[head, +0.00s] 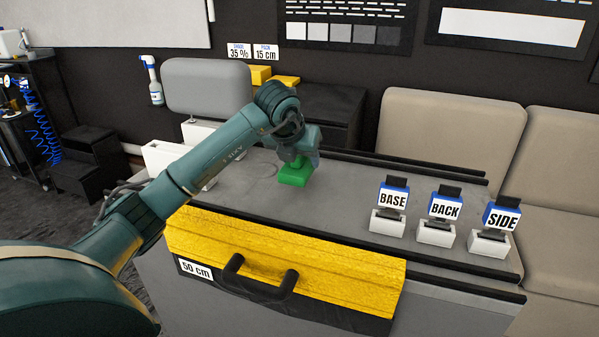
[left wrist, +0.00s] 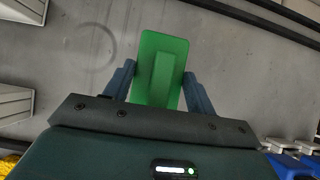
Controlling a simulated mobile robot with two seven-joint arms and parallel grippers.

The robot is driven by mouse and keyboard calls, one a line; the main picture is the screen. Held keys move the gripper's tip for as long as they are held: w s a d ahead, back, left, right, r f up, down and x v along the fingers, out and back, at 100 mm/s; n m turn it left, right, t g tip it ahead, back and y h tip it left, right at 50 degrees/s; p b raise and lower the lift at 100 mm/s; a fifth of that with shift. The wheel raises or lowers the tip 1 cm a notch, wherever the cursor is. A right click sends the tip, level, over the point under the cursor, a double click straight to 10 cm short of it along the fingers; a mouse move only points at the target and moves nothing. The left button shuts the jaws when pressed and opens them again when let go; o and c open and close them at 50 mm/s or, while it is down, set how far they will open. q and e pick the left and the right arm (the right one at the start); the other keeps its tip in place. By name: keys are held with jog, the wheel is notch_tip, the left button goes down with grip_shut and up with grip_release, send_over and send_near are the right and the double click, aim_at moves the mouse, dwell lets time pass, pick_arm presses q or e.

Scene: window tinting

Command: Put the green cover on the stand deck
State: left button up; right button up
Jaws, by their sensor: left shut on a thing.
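The green cover (head: 294,173) is a small flat block with a raised ridge, seen in the head view under my left gripper (head: 300,160). In the left wrist view the green cover (left wrist: 160,62) sits between the two fingers of my left gripper (left wrist: 160,85), which are shut on it. The grey stand deck (head: 335,190) lies below the cover. I cannot tell whether the cover touches the deck or hangs just above it. A faint ring mark (left wrist: 90,45) shows on the deck beside the cover. My right gripper is not in view.
A yellow and black case (head: 290,262) labelled 50 cm stands at the deck's front. White holders with blocks marked BASE (head: 391,200), BACK (head: 443,208) and SIDE (head: 500,219) stand at the right. White bins (head: 170,160) stand at the left. Black rails edge the deck; its middle is clear.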

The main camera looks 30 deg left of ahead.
aim_at(299, 168)
pick_arm(q)
notch_tip(299, 168, down, 4)
jog(key=shift+r, duration=0.15)
jog(key=o, duration=1.1)
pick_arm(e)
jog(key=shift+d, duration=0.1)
pick_arm(q)
jog(key=shift+r, duration=0.1)
jog(key=shift+s+r, duration=0.15)
jog(key=shift+r, duration=0.1)
jog(key=v, duration=1.1)
jog(key=shift+s+d+r, duration=0.1)
jog(key=shift+s, duration=0.05)
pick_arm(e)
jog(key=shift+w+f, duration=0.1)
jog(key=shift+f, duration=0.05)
